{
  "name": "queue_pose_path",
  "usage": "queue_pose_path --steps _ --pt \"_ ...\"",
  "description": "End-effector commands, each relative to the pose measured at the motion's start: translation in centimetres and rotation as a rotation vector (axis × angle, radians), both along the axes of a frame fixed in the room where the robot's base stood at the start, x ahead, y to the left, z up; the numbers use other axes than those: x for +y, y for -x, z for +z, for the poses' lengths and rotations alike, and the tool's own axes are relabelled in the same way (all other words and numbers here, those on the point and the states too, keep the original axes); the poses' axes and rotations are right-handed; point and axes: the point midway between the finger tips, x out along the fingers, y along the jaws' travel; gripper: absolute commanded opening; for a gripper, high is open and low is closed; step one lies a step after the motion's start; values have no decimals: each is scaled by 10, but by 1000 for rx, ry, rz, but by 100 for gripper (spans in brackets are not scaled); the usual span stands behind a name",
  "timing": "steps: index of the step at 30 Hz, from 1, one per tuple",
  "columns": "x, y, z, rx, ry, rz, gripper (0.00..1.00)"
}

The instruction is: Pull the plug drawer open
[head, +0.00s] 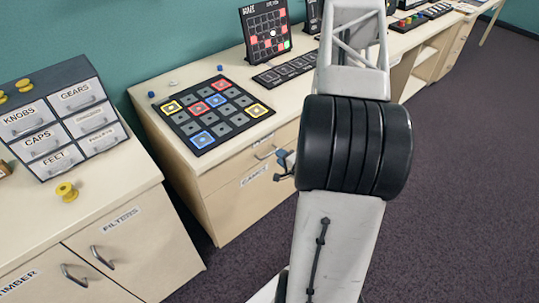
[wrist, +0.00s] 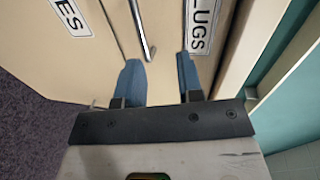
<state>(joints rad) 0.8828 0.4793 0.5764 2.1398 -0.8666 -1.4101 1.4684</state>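The plug drawer (wrist: 170,22) is the upper drawer front in the wrist view, with a label (wrist: 200,24) whose visible letters read "LUGS". Its thin metal bar handle (wrist: 142,28) runs beside the label; the drawer looks shut. In the head view the handle (head: 265,153) shows on the cabinet under the counter, left of my arm, which hides part of the front. My gripper (wrist: 160,62) is open and empty, with two blue fingers. In the wrist view the handle's near end lies between the fingertips; I cannot tell whether they touch it. The gripper also shows in the head view (head: 284,163).
A lower drawer (head: 235,200) has a partly legible label ending in "ES" in the wrist view (wrist: 70,15). A puzzle board (head: 215,112) lies on the counter above. A cabinet labelled "FILTERS" (head: 150,235) stands at left. The dark carpet (head: 465,170) is clear at right.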

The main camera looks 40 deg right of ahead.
Motion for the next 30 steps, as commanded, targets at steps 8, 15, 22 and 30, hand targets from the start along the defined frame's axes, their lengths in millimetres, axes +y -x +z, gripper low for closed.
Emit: queue_pose_path --steps 8,15,22,30 --pt "3 6 -22 14 -58 -3 34" --pt "3 6 -21 14 -58 -3 34" --pt "3 3 -22 14 -57 -3 34" --pt "3 -15 -26 14 -56 -1 34"
